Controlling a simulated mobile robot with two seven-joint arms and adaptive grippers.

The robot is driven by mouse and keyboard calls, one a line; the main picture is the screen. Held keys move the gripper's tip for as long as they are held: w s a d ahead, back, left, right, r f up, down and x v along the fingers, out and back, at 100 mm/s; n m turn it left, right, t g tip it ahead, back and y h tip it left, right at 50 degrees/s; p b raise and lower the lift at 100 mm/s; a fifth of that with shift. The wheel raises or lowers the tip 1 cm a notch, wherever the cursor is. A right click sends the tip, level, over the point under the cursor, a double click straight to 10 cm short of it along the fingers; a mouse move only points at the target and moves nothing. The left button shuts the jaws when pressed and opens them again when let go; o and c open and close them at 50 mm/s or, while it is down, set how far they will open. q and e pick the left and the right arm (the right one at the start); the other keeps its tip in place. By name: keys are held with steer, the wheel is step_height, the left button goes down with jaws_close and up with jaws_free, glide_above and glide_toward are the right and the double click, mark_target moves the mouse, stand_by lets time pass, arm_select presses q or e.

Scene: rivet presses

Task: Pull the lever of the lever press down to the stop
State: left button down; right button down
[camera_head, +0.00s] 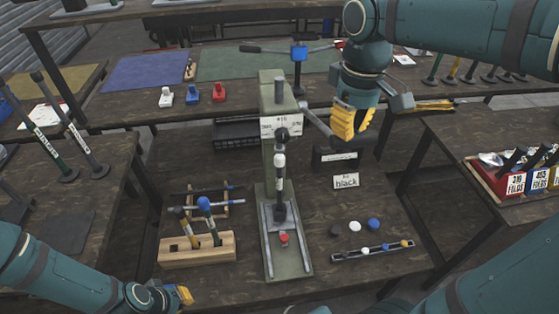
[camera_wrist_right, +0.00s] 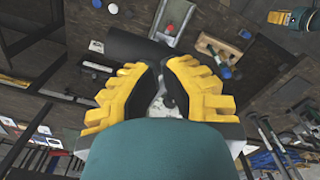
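The lever press has a green column (camera_head: 268,150) in the middle of the centre table. Its grey lever (camera_head: 317,125) slopes down and to the right from the pivot. My right gripper (camera_head: 348,135) is at the lever's lower end, its yellow fingers hanging down. In the right wrist view its fingertips (camera_wrist_right: 161,62) are close together, and a dark cylinder (camera_wrist_right: 135,46), apparently the lever's grip, lies at them. Whether the fingers clasp it is unclear. My left gripper (camera_head: 185,294) is low at the table's front left, away from the press; its opening is not clear.
A wooden block (camera_head: 198,250) with upright handles stands left of the press. A red bin (camera_head: 507,183) sits on the right table.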

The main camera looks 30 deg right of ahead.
mark_target(348, 148)
steer(key=shift+f, duration=0.1)
stand_by(0.4)
steer(key=shift+s+a+f+b, duration=0.1)
steer(key=shift+s+f+b, duration=0.15)
steer(key=shift+f+b, duration=0.4)
steer(key=shift+s+a+f+b, duration=0.1)
steer(key=shift+s+f+b, duration=0.2)
steer(key=shift+f, duration=0.6)
steer(key=f, duration=0.1)
steer(key=f+b, duration=0.2)
steer(key=shift+s, duration=0.25)
steer(key=shift+f, duration=0.1)
step_height(348, 148, down, 3)
steer(key=shift+s+a+r+b, duration=0.1)
steer(key=shift+s+b, duration=0.05)
steer(key=shift+b, duration=0.75)
